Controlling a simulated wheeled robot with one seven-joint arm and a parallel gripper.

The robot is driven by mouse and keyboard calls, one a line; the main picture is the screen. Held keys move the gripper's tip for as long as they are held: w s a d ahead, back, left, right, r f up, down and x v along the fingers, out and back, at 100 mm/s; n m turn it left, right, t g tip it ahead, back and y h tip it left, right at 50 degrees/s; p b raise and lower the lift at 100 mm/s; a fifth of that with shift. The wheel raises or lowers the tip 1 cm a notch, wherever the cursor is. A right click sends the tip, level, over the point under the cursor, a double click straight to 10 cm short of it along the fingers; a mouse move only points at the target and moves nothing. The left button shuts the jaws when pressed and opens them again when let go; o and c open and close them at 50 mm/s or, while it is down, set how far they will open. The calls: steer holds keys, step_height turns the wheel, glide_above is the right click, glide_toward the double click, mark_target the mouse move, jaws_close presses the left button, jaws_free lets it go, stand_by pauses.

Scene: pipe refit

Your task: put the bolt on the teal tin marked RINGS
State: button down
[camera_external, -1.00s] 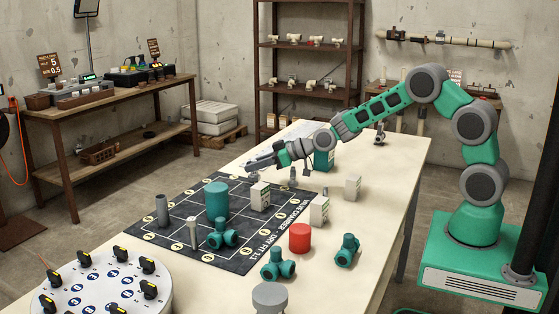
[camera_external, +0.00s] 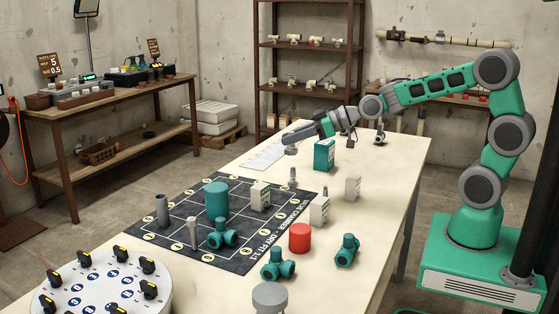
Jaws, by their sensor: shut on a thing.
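My gripper (camera_external: 290,141) is above the far left part of the long table. It is shut on a small grey metal piece that looks like the bolt (camera_external: 291,150), which hangs below the fingers, clear of the table. The piece is too small to make out fully. A teal box-shaped tin (camera_external: 324,156) with a pale label stands upright on the table, to the right of my gripper and apart from it. Its lettering is too small to read. Its top looks bare.
A dark marked mat (camera_external: 160,243) carries a teal cylinder (camera_external: 217,200) and other parts. A paper sheet (camera_external: 262,157) lies flat at the far left edge.

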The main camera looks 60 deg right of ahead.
steer(key=s+a+r+n+g+y+p, duration=0.1)
steer(key=a+r+n+y, duration=0.1)
steer(key=a+r, duration=0.5)
steer(key=s+a+r+n+g+y+p, duration=0.1)
steer(key=a+r+n+y+p, duration=0.15)
steer(key=a, duration=0.85)
steer(key=m+h+p, duration=0.1)
steer(key=m+p, duration=0.1)
glide_above(216, 187)
steer(key=shift+n, duration=0.25)
step_height(216, 187, down, 10)
steer(key=shift+f, duration=0.2)
step_height(216, 187, down, 3)
steer(key=shift+r, duration=0.1)
steer(key=shift+h, duration=0.25)
